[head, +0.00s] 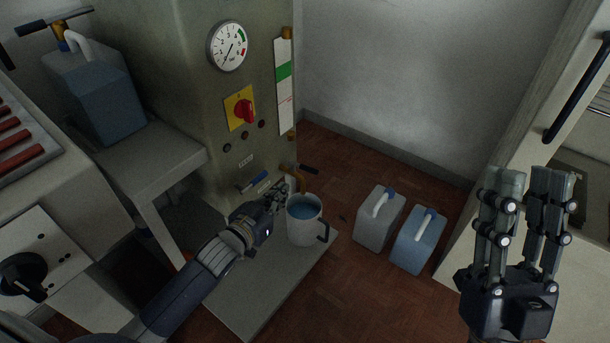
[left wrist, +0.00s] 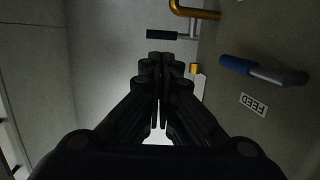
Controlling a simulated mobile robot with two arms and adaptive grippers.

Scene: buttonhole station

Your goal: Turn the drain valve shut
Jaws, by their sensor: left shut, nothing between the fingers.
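A brass valve (left wrist: 195,11) with a black lever (left wrist: 166,35) shows at the top of the left wrist view. In the head view its black lever (head: 309,169) sticks out to the right, low on the machine, and my left gripper partly hides the brass body. No label on it can be read. My left gripper (head: 281,187) is shut and empty, close beside the brass valve and above a mug; whether it touches the valve cannot be told. My right gripper (head: 526,172) is open and empty at the right, far from the machine.
A blue-handled lever (head: 253,181) by a FEED label (head: 246,161) sits left of my left gripper. A white mug (head: 304,228) of blue liquid stands on a grey plate (head: 240,290). Two jugs (head: 376,222) (head: 418,244) stand on the floor. A red knob (head: 243,111) is higher up.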

